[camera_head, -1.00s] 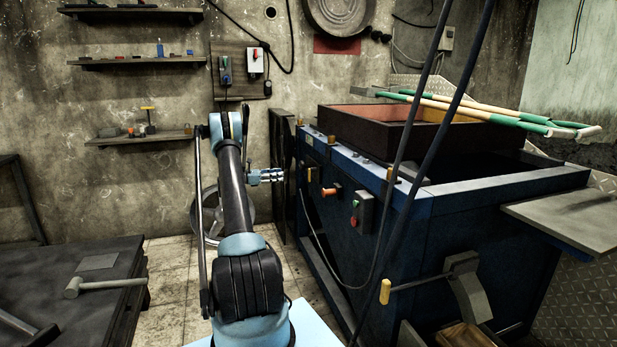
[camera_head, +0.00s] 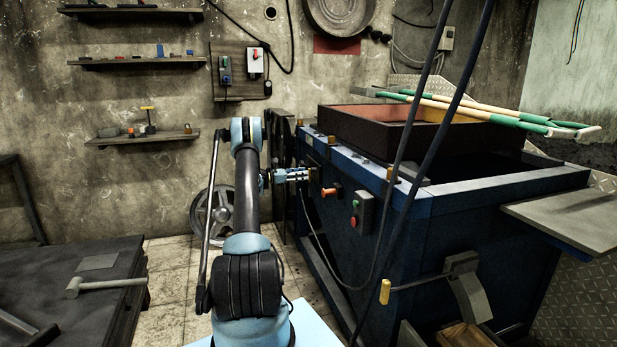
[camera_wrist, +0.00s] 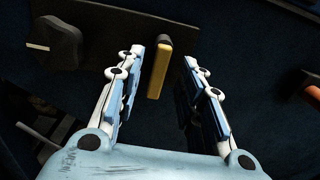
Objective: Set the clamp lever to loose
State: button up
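A yellow-handled lever with a dark end (camera_wrist: 158,72), which looks like the clamp lever, points down the picture in the wrist view. It lies between the two fingers of my gripper (camera_wrist: 163,65), apart from both, with dark gaps on each side. My gripper is open, its white-and-blue fingers spread. In the head view my gripper (camera_head: 308,174) reaches right, to the front of the blue machine (camera_head: 365,235), left of an orange knob (camera_head: 331,191). The lever is mostly hidden there by the fingers. I cannot tell its setting.
A red and green button box (camera_head: 359,211) is right of the orange knob. A lever with a yellow grip (camera_head: 385,291) sticks out lower on the machine. Black cables cross in front. A dark workbench with a mallet (camera_head: 105,284) stands left; tiled floor lies between.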

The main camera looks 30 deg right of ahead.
jog(key=shift+x, duration=2.25)
grip_shut()
